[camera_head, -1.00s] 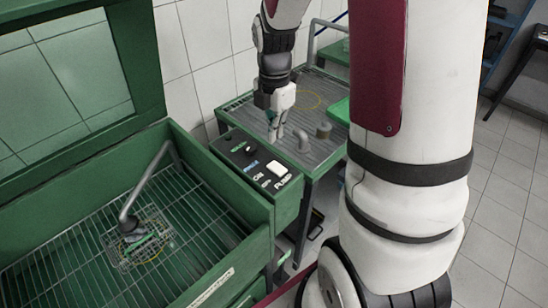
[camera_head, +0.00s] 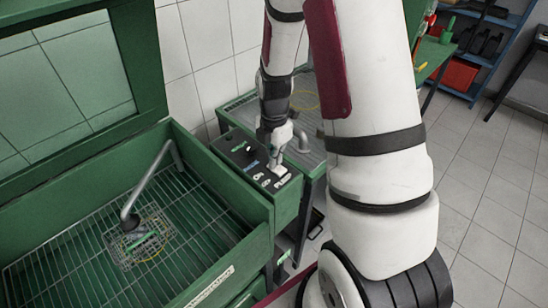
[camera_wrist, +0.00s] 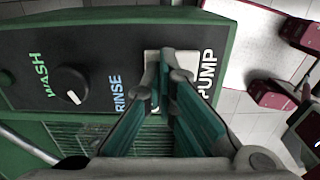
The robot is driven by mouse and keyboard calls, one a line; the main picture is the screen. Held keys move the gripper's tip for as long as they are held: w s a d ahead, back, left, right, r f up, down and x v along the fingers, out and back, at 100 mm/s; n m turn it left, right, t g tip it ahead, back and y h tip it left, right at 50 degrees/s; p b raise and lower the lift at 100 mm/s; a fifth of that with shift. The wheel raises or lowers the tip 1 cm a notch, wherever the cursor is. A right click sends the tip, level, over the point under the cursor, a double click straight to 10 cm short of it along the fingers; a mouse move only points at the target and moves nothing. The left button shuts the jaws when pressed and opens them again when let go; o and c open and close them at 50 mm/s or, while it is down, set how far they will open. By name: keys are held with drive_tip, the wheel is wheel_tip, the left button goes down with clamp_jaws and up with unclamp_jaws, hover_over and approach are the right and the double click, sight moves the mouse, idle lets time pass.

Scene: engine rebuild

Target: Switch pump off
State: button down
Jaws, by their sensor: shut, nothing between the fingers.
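The pump switch is a pale rocker plate (camera_wrist: 153,58) beside the PUMP lettering (camera_wrist: 207,76) on a dark control panel (camera_wrist: 110,50). In the wrist view my gripper (camera_wrist: 174,72) is shut and empty, its fingertips over the switch and hiding part of it. In the head view my gripper (camera_head: 278,166) points down at the switch end of the panel (camera_head: 228,143). The fingers look at or very near the switch. I cannot tell whether they press it or which way it is tilted.
A WASH/RINSE knob (camera_wrist: 71,85) sits on the same panel. The green wash basin (camera_head: 213,285) at left holds a wire basket (camera_head: 117,252) under a bent grey spout (camera_head: 150,178). A grey-topped cart (camera_head: 238,103) stands behind the panel. Open floor lies at right.

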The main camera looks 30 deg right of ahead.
drive_tip(key=shift+w+f+g+b, duration=0.2)
drive_tip(key=shift+f+g+b, duration=0.15)
drive_tip(key=shift+f+g, duration=0.05)
drive_tip(key=shift+s, duration=0.15)
drive_tip(key=shift+r, duration=0.1)
drive_tip(key=shift+s+d+r+p, duration=0.1)
drive_tip(key=shift+s+r+p, duration=0.1)
drive_tip(key=shift+s+p, duration=0.55)
drive_tip(key=shift+r, duration=0.1)
